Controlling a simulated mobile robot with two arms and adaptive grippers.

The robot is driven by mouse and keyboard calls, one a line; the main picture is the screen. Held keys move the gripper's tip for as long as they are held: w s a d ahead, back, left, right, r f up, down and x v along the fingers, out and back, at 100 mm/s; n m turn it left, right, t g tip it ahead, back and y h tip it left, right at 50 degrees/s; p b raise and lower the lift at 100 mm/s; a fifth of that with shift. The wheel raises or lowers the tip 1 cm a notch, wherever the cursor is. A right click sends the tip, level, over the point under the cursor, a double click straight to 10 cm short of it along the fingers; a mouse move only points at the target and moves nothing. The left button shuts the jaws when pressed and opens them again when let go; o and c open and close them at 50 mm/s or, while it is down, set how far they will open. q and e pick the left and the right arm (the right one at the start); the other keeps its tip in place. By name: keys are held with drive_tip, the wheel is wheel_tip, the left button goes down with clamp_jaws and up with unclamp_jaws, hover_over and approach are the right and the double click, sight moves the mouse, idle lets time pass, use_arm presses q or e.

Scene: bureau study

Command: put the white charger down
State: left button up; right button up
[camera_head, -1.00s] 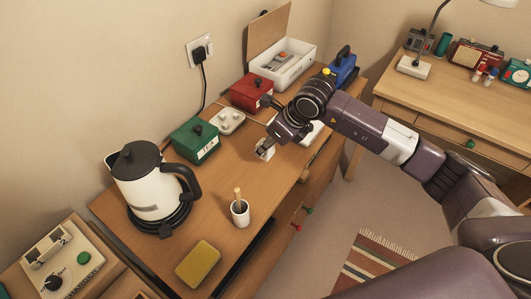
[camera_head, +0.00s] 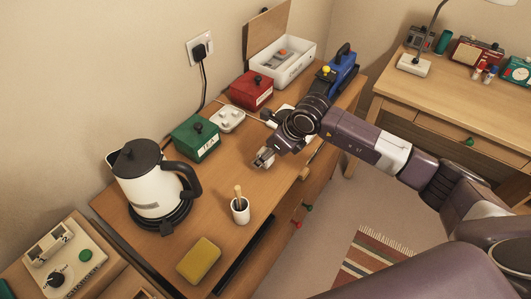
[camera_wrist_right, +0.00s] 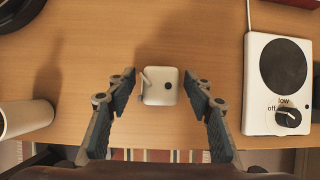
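The white charger (camera_wrist_right: 160,88) is a small white block on the wooden desk (camera_wrist_right: 80,70), seen from above in the right wrist view. My left gripper is not in view.
A white hot plate (camera_wrist_right: 280,85) stands right of the gripper in the wrist view. Desk between cup and tea box is clear.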

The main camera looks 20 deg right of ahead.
drive_tip(key=shift+r, duration=0.2)
drive_tip(key=shift+s+d+r, duration=0.15)
drive_tip(key=shift+r, duration=0.15)
drive_tip(key=b+v, duration=0.1)
drive_tip(key=v, duration=1)
drive_tip(key=shift+b, duration=0.35)
idle(0.4)
